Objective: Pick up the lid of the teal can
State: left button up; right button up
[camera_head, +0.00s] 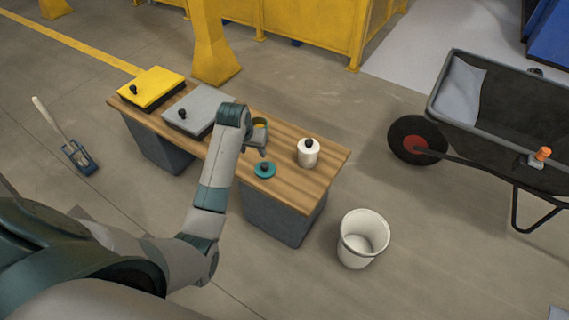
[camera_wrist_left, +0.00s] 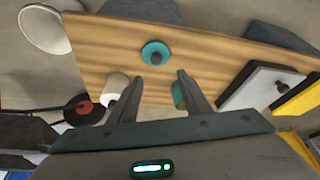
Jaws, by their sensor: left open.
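The teal lid (camera_head: 265,173), a disc with a black knob, lies flat on the wooden bench top (camera_head: 310,177). It also shows in the left wrist view (camera_wrist_left: 148,51), beyond my fingertips. The teal can (camera_wrist_left: 178,95) is partly hidden behind one finger there. In the head view the can (camera_head: 260,126) stands without its lid, partly covered by my gripper, with something yellow inside. My left gripper (camera_wrist_left: 160,80) is open and empty, above the bench between the can and the lid, apart from the lid. My right gripper is not in view.
A white can (camera_head: 308,156) with a black knob stands to the right of the lid. Grey (camera_head: 198,108) and yellow (camera_head: 150,86) boxes sit at the bench's left. A white bin (camera_head: 362,240) and a wheelbarrow (camera_head: 490,110) stand on the floor at right.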

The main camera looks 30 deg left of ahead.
pick_arm(q)
jog(key=shift+w+r, duration=0.4)
jog(key=shift+r, duration=0.3)
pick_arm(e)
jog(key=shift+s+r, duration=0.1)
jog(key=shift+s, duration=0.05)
pick_arm(q)
jog(key=shift+d, duration=0.1)
jog(key=shift+f, duration=0.1)
jog(key=b, duration=0.2)
send_over(265, 168)
jog(key=s, duration=0.1)
jog(key=shift+s+a+f, duration=0.1)
jog(key=shift+a+f, duration=0.1)
jog(key=shift+f, duration=2.6)
jog(key=shift+a+f, duration=0.2)
jog(key=shift+f, duration=2.6)
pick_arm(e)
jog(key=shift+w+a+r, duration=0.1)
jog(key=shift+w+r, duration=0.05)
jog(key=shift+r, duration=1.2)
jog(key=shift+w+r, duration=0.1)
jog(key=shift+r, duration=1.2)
pick_arm(q)
jog(key=shift+f, duration=0.1)
